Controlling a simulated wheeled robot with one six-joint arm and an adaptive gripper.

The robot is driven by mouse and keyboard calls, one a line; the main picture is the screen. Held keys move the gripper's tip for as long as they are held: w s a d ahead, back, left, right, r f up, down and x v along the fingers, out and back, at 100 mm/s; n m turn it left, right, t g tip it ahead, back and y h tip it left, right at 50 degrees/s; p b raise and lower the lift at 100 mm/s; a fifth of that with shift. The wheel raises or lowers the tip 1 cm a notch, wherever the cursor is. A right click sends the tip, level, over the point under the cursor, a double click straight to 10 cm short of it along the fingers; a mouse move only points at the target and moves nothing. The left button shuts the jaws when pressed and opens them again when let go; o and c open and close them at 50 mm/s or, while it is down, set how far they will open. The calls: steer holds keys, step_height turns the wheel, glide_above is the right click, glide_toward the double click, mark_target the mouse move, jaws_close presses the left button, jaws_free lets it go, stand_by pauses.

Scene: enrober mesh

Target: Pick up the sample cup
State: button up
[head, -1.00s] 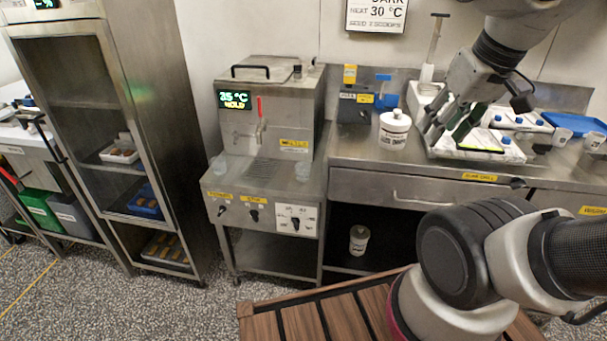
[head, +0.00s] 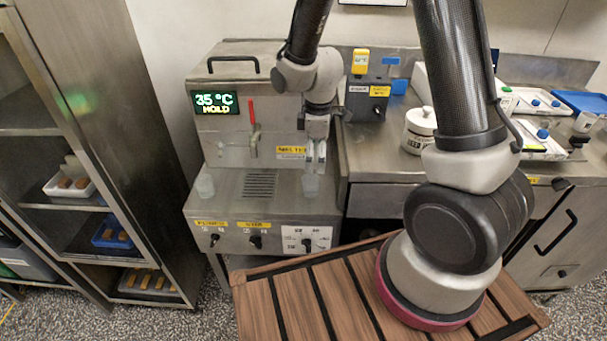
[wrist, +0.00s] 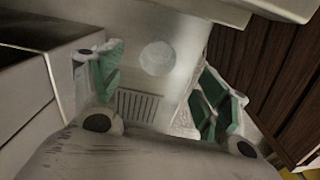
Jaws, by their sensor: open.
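A small translucent cup (head: 311,185), which I take for the sample cup, stands on the right of the steel machine's ledge. My gripper (head: 315,160) points down just above it, jaws apart. In the wrist view a pale round cup (wrist: 157,58) shows between the green-padded fingers of my gripper (wrist: 160,64), and no finger clearly touches it. A second translucent cup (head: 205,184) stands at the ledge's left end.
The tempering machine (head: 225,155) reads 35 °C HOLD; its lever tap (head: 254,140) is left of my gripper. A drain grille (head: 258,185) lies between the cups. A white lidded jar (head: 420,130) stands on the right counter. A wooden slatted deck (head: 300,300) is in front.

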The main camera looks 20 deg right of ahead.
mark_target(311, 181)
steer(key=shift+n, duration=0.3)
steer(key=f, duration=0.6)
steer(key=a+f, duration=0.1)
steer(key=f, duration=0.2)
steer(key=shift+w+f, duration=0.25)
steer(key=shift+f, duration=0.15)
steer(key=shift+c, duration=0.4)
steer(key=c, duration=0.9)
